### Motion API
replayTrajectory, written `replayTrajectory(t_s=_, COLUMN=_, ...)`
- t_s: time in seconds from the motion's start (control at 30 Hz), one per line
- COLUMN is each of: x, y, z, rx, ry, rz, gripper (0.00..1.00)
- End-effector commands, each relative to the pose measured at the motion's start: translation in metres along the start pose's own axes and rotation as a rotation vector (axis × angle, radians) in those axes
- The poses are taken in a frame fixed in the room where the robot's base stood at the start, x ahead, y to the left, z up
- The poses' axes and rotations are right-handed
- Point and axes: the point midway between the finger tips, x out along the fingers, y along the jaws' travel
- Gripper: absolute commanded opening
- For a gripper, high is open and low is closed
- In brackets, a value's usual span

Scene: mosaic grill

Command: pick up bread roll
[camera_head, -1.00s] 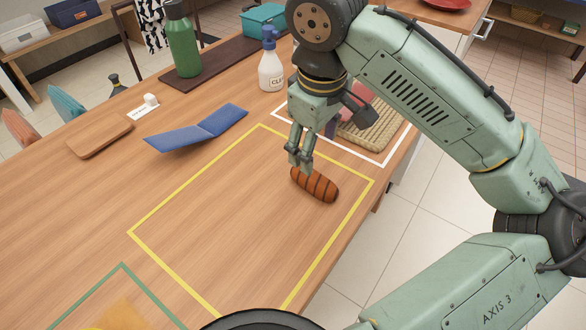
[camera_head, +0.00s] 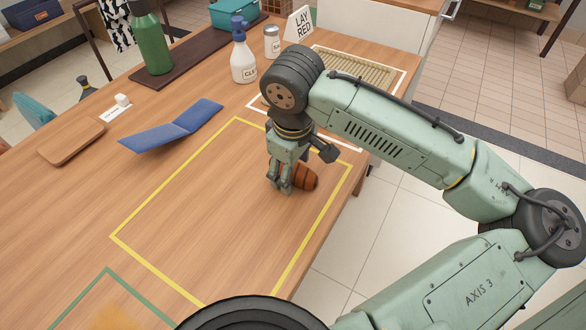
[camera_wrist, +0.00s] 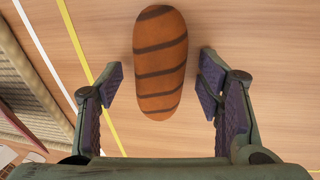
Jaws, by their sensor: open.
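The bread roll (camera_head: 305,178) is orange-brown with dark stripes and lies on the wooden table inside the yellow outline. In the head view my gripper (camera_head: 278,187) is low over the table at the roll's left end and hides part of it. In the wrist view the roll (camera_wrist: 160,62) lies lengthwise in the middle. My gripper (camera_wrist: 161,85) is open there, with one finger on each side of the roll's near part and a gap on both sides. Nothing is held.
A woven mat (camera_head: 352,68) lies in a white outline behind my arm. The yellow area left of the roll is clear.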

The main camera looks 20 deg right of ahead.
Motion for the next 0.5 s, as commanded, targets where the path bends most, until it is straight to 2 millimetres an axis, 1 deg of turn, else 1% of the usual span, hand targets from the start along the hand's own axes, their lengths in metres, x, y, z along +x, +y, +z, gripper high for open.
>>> replayTrajectory(t_s=0.13, x=-0.0001, y=0.0001, z=0.0000, rx=0.000, ry=0.000, rz=0.000, gripper=0.60)
replayTrajectory(t_s=0.17, x=-0.0002, y=0.0001, z=0.0000, rx=0.000, ry=0.000, rz=0.000, gripper=0.59)
replayTrajectory(t_s=0.5, x=-0.0005, y=0.0002, z=-0.0001, rx=0.001, ry=0.000, rz=0.001, gripper=0.36)
